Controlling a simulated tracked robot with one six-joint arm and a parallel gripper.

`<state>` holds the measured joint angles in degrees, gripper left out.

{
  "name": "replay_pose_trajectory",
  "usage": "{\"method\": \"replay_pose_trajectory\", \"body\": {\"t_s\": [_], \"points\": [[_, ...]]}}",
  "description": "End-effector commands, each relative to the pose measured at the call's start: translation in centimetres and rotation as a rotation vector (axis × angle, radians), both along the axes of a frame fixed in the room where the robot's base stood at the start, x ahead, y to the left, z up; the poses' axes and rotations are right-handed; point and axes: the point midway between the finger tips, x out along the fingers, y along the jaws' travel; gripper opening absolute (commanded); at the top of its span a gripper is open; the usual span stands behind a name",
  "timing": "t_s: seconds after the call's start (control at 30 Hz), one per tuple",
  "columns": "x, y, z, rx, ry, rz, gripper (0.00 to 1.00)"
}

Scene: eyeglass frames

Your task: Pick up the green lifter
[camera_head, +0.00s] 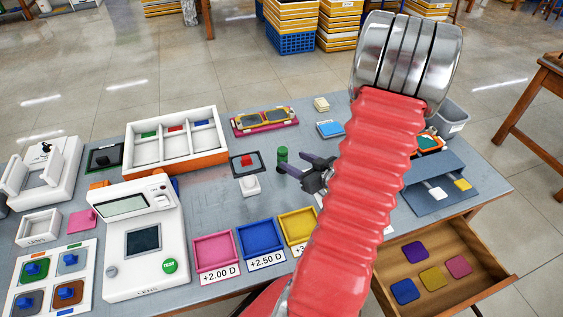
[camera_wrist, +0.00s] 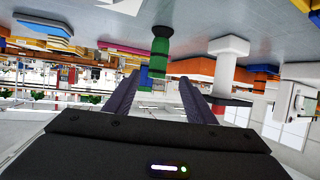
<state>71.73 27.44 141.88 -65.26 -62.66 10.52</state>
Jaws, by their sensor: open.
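The green lifter (camera_head: 283,155) is a small green upright piece with a narrower neck. It stands on the grey table (camera_head: 205,195) near the middle in the head view. My gripper (camera_head: 293,165) is open and empty, close to the right of the lifter, with its fingers pointing toward it. In the wrist view, which is turned upside down, the green lifter (camera_wrist: 161,45) shows ahead of the gap between the two fingers of my gripper (camera_wrist: 163,84). I cannot tell whether a finger touches it.
A white knobbed piece (camera_head: 250,186) and a black pad (camera_head: 245,162) with a red piece stand left of the lifter. Pink (camera_head: 215,250), blue (camera_head: 261,236) and yellow (camera_head: 299,226) trays lie in front. A pink tray with eyeglass frames (camera_head: 264,121) is behind.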

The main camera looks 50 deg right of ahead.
Motion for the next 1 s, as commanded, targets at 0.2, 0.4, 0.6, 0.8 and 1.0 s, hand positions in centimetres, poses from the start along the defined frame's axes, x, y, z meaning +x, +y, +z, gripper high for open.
{"method": "replay_pose_trajectory", "body": {"t_s": [0.2,0.4,0.6,0.8,1.0], "points": [[2.6,-0.4,-1.1,0.001,0.001,0.004,0.5],[5.2,-0.9,-2.2,0.0,0.0,0.003,0.5],[6.8,-1.3,-2.9,0.0,0.001,0.002,0.5],[6.9,-1.3,-2.9,0.0,0.001,0.0,0.5],[7.1,-1.4,-3.0,0.001,0.001,0.001,0.5]]}}
